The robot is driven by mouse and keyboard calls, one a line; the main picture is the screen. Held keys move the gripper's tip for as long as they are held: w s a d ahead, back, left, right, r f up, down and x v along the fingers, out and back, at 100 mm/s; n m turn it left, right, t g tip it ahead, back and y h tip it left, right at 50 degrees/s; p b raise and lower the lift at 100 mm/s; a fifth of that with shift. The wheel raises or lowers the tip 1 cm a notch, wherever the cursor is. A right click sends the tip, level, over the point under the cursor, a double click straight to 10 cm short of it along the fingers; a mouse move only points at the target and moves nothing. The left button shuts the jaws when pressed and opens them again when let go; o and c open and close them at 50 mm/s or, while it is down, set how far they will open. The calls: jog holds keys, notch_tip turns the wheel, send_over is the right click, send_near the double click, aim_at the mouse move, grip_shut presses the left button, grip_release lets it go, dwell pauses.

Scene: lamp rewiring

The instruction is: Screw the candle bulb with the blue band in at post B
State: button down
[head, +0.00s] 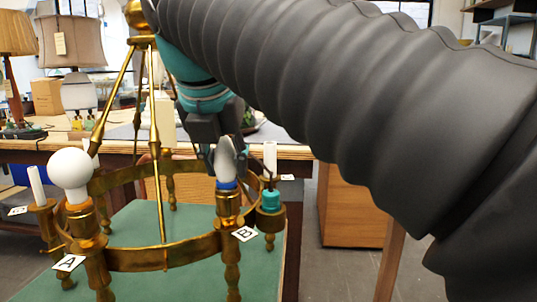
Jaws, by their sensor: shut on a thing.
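The candle bulb with the blue band (227,186) stands upright over the brass cup of post B (228,220). Its grey, pointed upper part shows above the band. My gripper (228,160) comes down from above and behind and is shut on the bulb. One dark finger shows at the bulb's right side; the other is hard to make out. The label B (245,234) sits in front of the post. The band is right at the cup's rim; how deep the base sits in the socket is hidden.
A round white bulb (70,170) stands at post A, left. A teal piece (270,200) sits on the brass holder right beside post B. White candle tubes (37,185) and brass rods (157,150) rise nearby. My arm hides the upper right.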

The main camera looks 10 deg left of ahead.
jog(key=shift+r+m+h+p, duration=0.3)
jog(key=shift+m+p, duration=0.2)
jog(key=shift+m, duration=0.1)
jog(key=shift+a+f+m+h, duration=0.1)
jog(key=shift+f+m+h, duration=0.2)
jog(key=shift+m+h, duration=0.55)
jog(key=m+h, duration=0.1)
jog(key=m, duration=0.3)
jog(key=shift+g, duration=0.4)
jog(key=c, duration=0.7)
grip_release()
jog(key=n, duration=0.1)
jog(key=n+y, duration=0.1)
jog(key=n, duration=0.1)
jog(key=shift+d+t+y, duration=0.2)
jog(key=shift+t+y, duration=0.05)
jog(key=shift+t, duration=0.05)
jog(key=n+y, duration=0.2)
jog(key=n, duration=0.3)
jog(key=shift+a, duration=0.1)
